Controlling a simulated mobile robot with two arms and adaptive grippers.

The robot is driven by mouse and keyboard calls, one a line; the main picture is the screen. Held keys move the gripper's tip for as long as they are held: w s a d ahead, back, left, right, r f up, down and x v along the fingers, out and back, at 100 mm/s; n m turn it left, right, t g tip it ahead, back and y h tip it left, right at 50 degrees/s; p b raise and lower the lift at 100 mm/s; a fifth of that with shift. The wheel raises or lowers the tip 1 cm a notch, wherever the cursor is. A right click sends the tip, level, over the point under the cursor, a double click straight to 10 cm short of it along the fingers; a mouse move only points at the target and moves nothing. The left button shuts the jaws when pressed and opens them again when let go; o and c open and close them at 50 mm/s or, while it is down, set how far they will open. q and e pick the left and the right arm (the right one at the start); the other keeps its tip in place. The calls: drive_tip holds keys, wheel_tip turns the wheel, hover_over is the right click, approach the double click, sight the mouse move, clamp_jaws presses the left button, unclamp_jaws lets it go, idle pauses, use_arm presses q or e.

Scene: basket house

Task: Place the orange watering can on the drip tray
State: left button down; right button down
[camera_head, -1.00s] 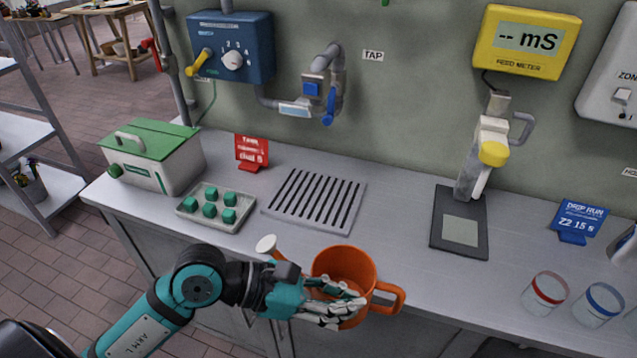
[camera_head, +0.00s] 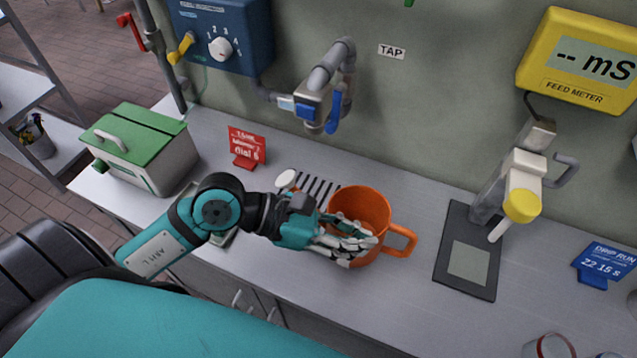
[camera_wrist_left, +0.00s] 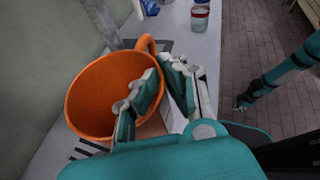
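The orange watering can (camera_head: 362,207) is upright at the middle of the head view, its handle pointing right and its pale spout end (camera_head: 286,180) showing on the left. My left gripper (camera_head: 350,243) has its fingers closed on the can's near wall. In the left wrist view, the fingers (camera_wrist_left: 158,95) are at the rim of the can (camera_wrist_left: 85,105). The slotted grey drip tray (camera_head: 318,188) lies behind and left of the can, mostly hidden by can and hand. Whether the can's base touches anything is hidden. My right gripper (camera_wrist_left: 243,102) shows small in the left wrist view.
A tap (camera_head: 325,95) overhangs the counter behind the can. A red sign (camera_head: 246,147) and a green-lidded box (camera_head: 140,150) stand left. A dark pad (camera_head: 468,285) under the feed meter probe lies right. Clear counter (camera_head: 385,305) lies in front.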

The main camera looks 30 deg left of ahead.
use_arm(q)
drive_tip(key=w+a+f+p, duration=0.2)
drive_tip(key=w+a, duration=0.1)
drive_tip(key=a, duration=0.3)
drive_tip(key=w+a+f+p, duration=0.2)
drive_tip(key=w+a, duration=0.2)
drive_tip(key=a, duration=0.2)
drive_tip(key=shift+w+f+p, duration=0.2)
drive_tip(key=shift+f+p, duration=0.15)
drive_tip(key=shift+p, duration=0.05)
drive_tip(key=shift+f, duration=0.2)
drive_tip(key=c, duration=1.5)
unclamp_jaws()
drive_tip(key=shift+r, duration=0.15)
